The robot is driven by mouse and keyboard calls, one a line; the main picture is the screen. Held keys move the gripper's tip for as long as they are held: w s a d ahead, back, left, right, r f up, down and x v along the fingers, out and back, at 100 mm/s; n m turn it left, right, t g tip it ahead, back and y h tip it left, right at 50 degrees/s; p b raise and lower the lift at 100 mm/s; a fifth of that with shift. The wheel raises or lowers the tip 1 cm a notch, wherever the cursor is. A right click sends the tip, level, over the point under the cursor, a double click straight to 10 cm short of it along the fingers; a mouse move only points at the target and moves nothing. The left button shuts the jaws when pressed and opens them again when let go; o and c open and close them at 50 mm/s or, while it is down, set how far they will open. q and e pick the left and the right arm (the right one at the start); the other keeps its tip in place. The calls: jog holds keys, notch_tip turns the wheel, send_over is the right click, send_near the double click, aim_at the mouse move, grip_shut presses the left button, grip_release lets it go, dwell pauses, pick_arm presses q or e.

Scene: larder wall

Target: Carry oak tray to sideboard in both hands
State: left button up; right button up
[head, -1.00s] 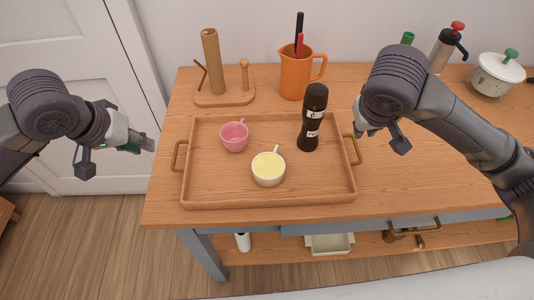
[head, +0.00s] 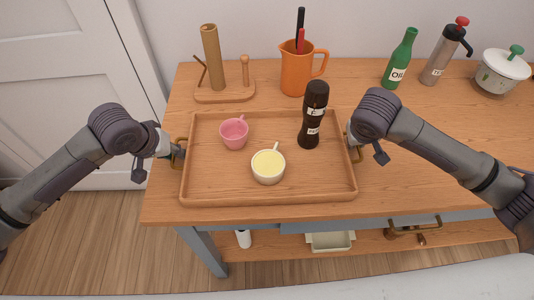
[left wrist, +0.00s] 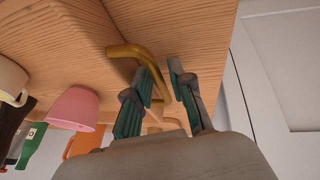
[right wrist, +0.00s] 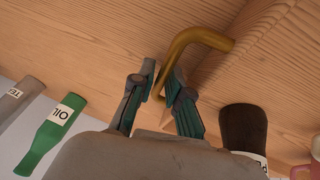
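The oak tray (head: 222,182) lies flat on a wooden-topped table. It holds a pink cup (head: 234,134), a white cup with yellow contents (head: 268,168) and a dark bottle (head: 313,118). My left gripper (head: 178,150) is at the tray's left brass handle; in the left wrist view the handle (left wrist: 124,50) runs between its parted fingers. My right gripper (head: 352,136) is at the right handle (head: 358,154); in the right wrist view that handle (right wrist: 205,37) passes between its fingers, with a gap still showing. I cannot tell which piece of furniture is the sideboard.
Behind the tray stand a wooden roll holder (head: 225,97) and an orange jug (head: 296,72) with utensils. The tabletop right of the tray is mostly clear.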

pick_arm(q)
jog(key=shift+f, duration=0.2)
pick_arm(e)
jog(key=shift+f, duration=0.2)
pick_arm(q)
grip_shut()
pick_arm(e)
grip_shut()
pick_arm(q)
jog(key=shift+w+r, duration=0.2)
pick_arm(e)
jog(key=shift+w+r, duration=0.15)
jog(key=shift+r, duration=0.05)
